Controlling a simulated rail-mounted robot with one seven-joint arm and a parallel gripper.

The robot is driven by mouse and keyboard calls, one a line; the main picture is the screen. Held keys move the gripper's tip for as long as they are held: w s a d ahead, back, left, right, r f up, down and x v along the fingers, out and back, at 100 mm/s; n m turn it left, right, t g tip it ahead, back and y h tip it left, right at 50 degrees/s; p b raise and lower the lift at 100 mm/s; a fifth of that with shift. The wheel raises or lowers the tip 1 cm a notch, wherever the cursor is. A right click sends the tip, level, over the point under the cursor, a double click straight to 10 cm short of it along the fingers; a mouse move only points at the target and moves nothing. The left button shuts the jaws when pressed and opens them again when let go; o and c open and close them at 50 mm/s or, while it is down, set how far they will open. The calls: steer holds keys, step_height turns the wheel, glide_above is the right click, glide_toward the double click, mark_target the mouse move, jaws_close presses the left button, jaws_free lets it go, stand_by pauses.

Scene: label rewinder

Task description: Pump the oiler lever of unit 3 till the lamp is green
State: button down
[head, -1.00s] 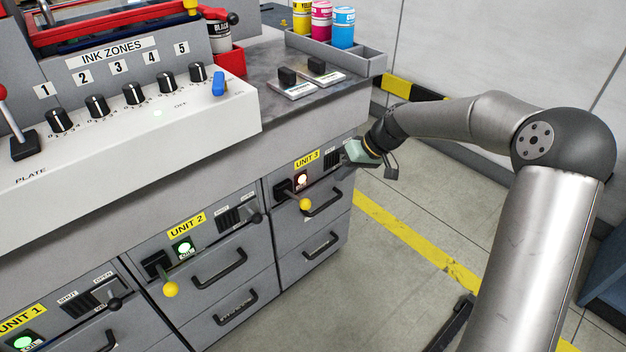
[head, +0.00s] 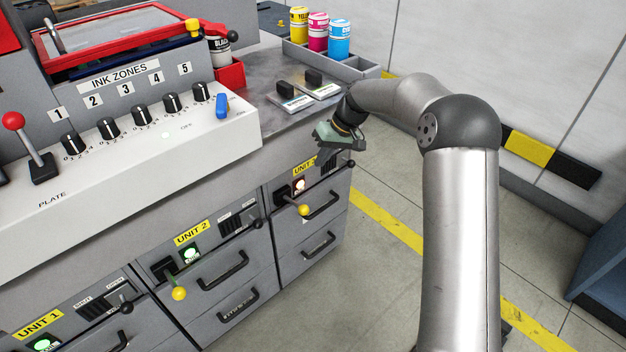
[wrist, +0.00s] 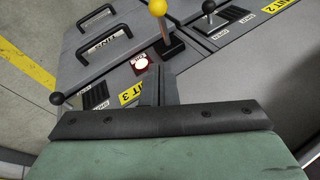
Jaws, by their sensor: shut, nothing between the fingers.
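The unit 3 oiler lever has a yellow ball knob (head: 303,209) on a short stalk, sticking out from the front panel; the knob also shows at the top of the wrist view (wrist: 157,7). The unit 3 lamp (head: 299,185) is lit whitish with a red rim, not green; in the wrist view the lamp (wrist: 140,62) sits beside the lever. The yellow UNIT 3 label is partly covered by my gripper's fingers in the wrist view. My gripper (wrist: 160,78) is shut and empty, above the unit 3 panel and apart from the lever.
A black-knobbed valve lever (wrist: 57,98) stands on the other side of unit 3's panel. Drawer handles (head: 322,205) stick out below. Unit 2's lever (head: 179,293) and green lamp (head: 191,255) are to the left. The counter edge overhangs the panels.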

glide_toward(295, 204)
step_height(295, 204, down, 2)
steer(key=w, duration=0.2)
steer(key=shift+s+a+f+p, duration=0.2)
steer(key=shift+s+f+p, duration=0.15)
steer(key=shift+s+f, duration=0.95)
steer(key=f+y+b, duration=0.1)
steer(key=b, duration=0.3)
steer(key=s+d+f+t+y+b, duration=0.1)
steer(key=f+b, duration=0.1)
steer(key=b, duration=0.2)
steer(key=f+t+b, duration=0.1)
steer(key=b, duration=0.3)
steer(key=shift+s+d+f+n+y+b, duration=0.2)
steer(key=shift+n+y+b, duration=0.1)
steer(key=shift+y+b, duration=0.1)
